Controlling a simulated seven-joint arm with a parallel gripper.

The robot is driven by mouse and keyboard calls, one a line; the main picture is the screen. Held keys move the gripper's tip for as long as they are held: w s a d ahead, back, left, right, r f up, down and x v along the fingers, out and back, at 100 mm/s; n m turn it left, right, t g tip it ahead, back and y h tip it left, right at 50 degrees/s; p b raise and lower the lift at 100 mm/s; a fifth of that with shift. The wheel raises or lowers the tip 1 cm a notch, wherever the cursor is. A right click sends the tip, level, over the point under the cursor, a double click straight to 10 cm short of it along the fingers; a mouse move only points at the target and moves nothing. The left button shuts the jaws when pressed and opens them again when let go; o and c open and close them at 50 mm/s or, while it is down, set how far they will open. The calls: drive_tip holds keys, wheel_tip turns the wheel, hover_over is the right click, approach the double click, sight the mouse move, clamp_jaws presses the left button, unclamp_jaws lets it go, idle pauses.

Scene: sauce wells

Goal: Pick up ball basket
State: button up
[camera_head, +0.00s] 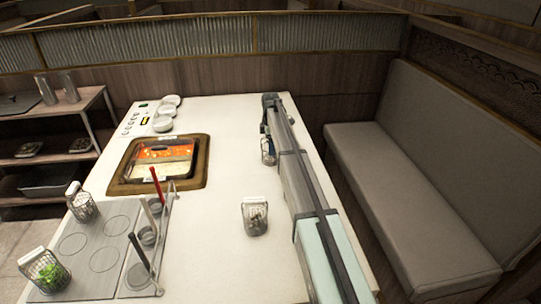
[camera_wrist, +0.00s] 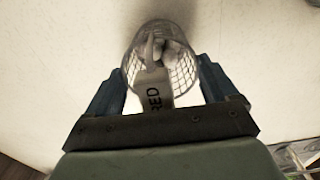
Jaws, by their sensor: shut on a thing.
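A small wire-mesh basket (camera_wrist: 183,72) with pale, greyish lumps inside is between my gripper's fingers (camera_wrist: 160,76) in the wrist view. Its flat handle tag points toward my gripper and carries dark letters. My gripper is shut on this basket at the tag end. In the head view, my gripper (camera_head: 267,135) is at the far right part of the white table, with the held basket (camera_head: 268,158) partly hidden under my arm. I cannot tell whether the basket touches the table.
Another basket (camera_head: 255,217) stands mid-table, left of my arm. A basket of greens (camera_head: 45,271) and another basket (camera_head: 82,203) are at the left. A divided hot pot (camera_head: 160,160), white bowls (camera_head: 165,111) and a ladle rack (camera_head: 150,238) are also there. A bench (camera_head: 400,180) lies right.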

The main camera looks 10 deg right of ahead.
drive_tip(key=shift+c, duration=0.9)
